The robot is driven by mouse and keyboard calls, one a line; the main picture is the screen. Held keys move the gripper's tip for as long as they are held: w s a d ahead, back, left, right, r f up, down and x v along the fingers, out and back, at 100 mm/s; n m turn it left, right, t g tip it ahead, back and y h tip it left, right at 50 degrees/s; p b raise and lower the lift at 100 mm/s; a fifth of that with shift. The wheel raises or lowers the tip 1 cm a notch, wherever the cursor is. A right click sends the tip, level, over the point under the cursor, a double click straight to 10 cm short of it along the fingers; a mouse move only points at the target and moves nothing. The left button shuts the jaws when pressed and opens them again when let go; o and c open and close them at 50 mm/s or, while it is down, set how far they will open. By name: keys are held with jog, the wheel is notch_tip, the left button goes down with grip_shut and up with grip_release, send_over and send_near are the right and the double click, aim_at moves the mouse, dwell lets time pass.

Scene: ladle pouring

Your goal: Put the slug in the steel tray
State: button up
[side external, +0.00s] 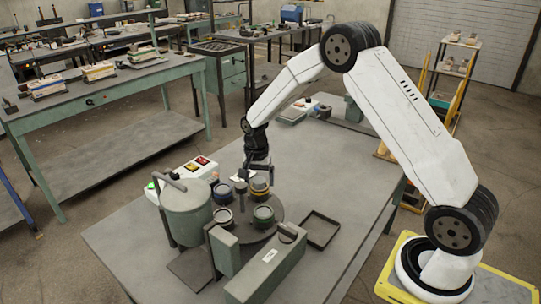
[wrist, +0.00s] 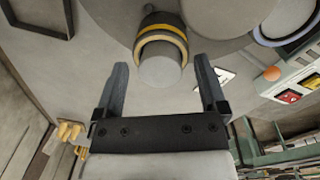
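A grey cylinder (wrist: 160,72), which looks like the slug, shows in the wrist view inside a dark round mold with a yellow band (wrist: 163,25). In the side external view this yellow-banded mold (side external: 259,187) stands on the round turntable, and the slug is hard to make out. My gripper (wrist: 160,65) is open, with one finger on each side of the mold and slug in the wrist view. I see no contact. In the side external view my gripper (side external: 250,174) is just above the mold. The steel tray (side external: 321,230) is dark, square and empty; its rim shows at upper left in the wrist view (wrist: 40,32).
Other round molds (side external: 263,216) share the turntable (side external: 282,209). A grey-green pot (side external: 186,212) stands left of it, and a control box with buttons (wrist: 300,82) behind. Grey blocks (side external: 266,268) stand at the front. The table right of the tray is clear.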

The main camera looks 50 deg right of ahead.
grip_shut()
jog(key=shift+r, duration=0.2)
jog(key=shift+r, duration=0.55)
jog(key=s+a+r, duration=0.2)
jog(key=s+r, duration=0.9)
jog(key=s, duration=0.3)
jog(key=shift+r, duration=0.25)
